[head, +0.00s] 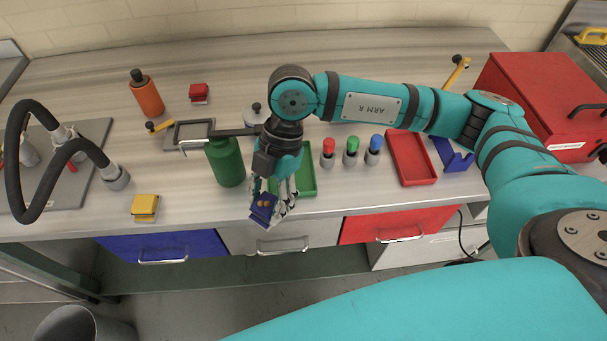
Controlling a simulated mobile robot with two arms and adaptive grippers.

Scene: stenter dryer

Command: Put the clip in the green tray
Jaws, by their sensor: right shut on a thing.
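My right gripper (272,207) reaches down near the front edge of the counter and is shut on a small blue clip (262,208) with brownish round spots. The clip appears tilted and just in front of the green tray (307,181). The tray lies on the counter behind and to the right of the clip, partly hidden by my gripper and wrist. I cannot tell the clip's exact height above the counter. A similar yellow clip (145,206) lies at the left front of the counter, and a red one (198,93) lies further back. My left gripper is not in view.
A green bottle (225,163) stands just left of my gripper. Red, green and blue-capped cylinders (351,152) stand right of the green tray. Beyond them are a red tray (411,158) and a blue holder (453,157). An orange bottle (147,94) stands at the back left.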

